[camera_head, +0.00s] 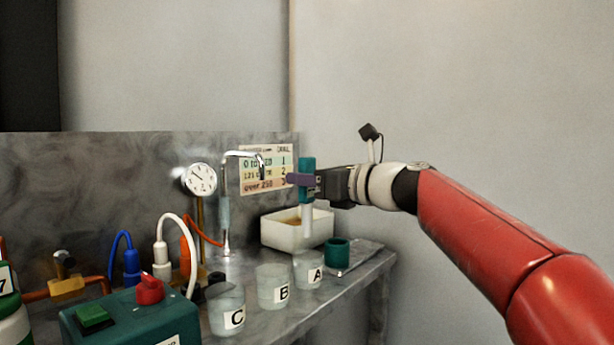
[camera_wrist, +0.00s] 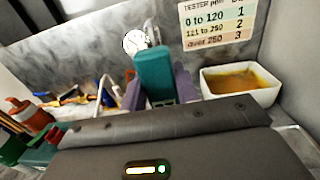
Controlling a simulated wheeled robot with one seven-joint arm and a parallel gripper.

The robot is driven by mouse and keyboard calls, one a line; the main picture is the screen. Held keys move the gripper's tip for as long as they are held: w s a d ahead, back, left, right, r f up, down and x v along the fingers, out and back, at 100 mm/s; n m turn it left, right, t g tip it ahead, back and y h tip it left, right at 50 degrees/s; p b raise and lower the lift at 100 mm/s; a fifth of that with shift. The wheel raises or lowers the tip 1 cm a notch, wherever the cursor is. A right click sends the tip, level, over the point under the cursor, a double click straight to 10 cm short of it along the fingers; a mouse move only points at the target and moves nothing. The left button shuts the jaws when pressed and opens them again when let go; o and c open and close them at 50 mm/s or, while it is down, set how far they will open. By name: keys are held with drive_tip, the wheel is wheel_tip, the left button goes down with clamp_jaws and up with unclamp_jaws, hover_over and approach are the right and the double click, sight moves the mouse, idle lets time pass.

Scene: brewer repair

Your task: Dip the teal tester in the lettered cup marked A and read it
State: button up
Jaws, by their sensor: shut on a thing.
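The teal tester (camera_head: 307,168) is held upright in my gripper (camera_head: 300,180), its pale lower end pointing down. In the wrist view the tester (camera_wrist: 155,72) stands between the purple fingers of my gripper (camera_wrist: 160,85). The cup marked A (camera_head: 308,272) is a clear cup on the bench, below the tester's tip. The tip shows above the cup's rim, near the white tray; I cannot tell whether it is directly over the cup. The tester's display cannot be read in either view.
Cups B (camera_head: 273,287) and C (camera_head: 227,312) stand left of A. A teal holder (camera_head: 337,251) stands right of A. A white tray (camera_head: 312,233) with brown contents is behind. A tap (camera_head: 226,215), a gauge (camera_head: 201,179) and a chart (camera_head: 262,170) are at the back.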

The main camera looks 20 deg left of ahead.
sight(307, 219)
drive_tip(key=shift+f+b, duration=3.3)
drive_tip(key=shift+f, duration=0.75)
drive_tip(key=shift+r+p, duration=0.2)
drive_tip(key=shift+p, duration=0.15)
drive_tip(key=shift+r+p, duration=4.15)
drive_tip(key=shift+p, duration=0.15)
drive_tip(key=m, duration=0.2)
drive_tip(key=m+g+h, duration=0.1)
drive_tip(key=m, duration=0.2)
drive_tip(key=shift+g+h, duration=0.3)
